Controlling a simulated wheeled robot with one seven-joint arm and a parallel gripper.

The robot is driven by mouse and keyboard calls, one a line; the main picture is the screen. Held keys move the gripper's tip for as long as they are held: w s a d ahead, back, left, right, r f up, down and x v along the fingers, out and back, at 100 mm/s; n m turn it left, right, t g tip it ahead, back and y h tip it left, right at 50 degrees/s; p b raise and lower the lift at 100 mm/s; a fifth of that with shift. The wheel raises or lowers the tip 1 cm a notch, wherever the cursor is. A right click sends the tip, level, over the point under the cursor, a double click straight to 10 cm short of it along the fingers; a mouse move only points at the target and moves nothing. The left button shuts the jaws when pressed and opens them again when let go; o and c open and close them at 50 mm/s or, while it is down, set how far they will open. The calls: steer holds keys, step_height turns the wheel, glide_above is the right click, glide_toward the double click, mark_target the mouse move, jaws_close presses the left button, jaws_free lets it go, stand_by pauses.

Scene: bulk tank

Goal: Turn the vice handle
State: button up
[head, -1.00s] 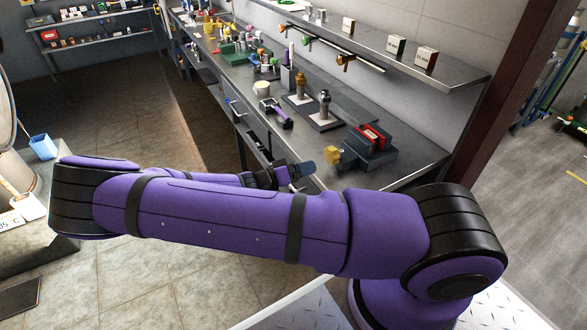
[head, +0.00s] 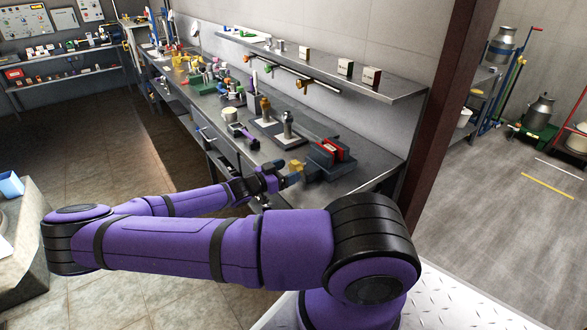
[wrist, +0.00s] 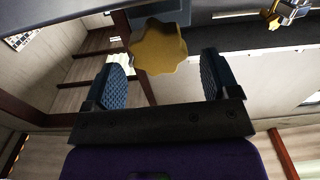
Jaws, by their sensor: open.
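The vice (head: 322,166) is a dark grey block with red jaw faces near the front right end of the workbench. Its handle is a yellow lobed knob (head: 295,167) on the side toward my gripper. In the wrist view the knob (wrist: 158,46) shows between the two blue padded fingers, near their tips, with gaps on both sides and nearer the left finger. My gripper (head: 281,172) is open and empty just left of the knob in the head view. I cannot tell how deep the knob is between the fingers.
The workbench (head: 366,178) carries two metal fittings on pads, a white cup (head: 230,115) and a purple-handled tool (head: 246,137) behind the vice. A wall shelf (head: 395,91) with small boxes hangs above. A brown post (head: 438,100) stands at the right.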

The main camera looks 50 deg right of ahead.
mark_target(291, 170)
steer(key=shift+x, duration=1.65)
steer(key=shift+s, duration=0.1)
steer(key=c, duration=0.9)
steer(key=n, duration=0.5)
steer(key=shift+n, duration=0.3)
steer(key=n, duration=0.5)
steer(key=shift+w+f, duration=0.15)
steer(key=shift+w, duration=0.15)
steer(key=n, duration=0.5)
steer(key=shift+f+n, duration=0.15)
steer(key=shift+n, duration=0.25)
steer(key=n, duration=0.5)
steer(key=shift+f+n, duration=0.15)
steer(key=shift+n, duration=0.15)
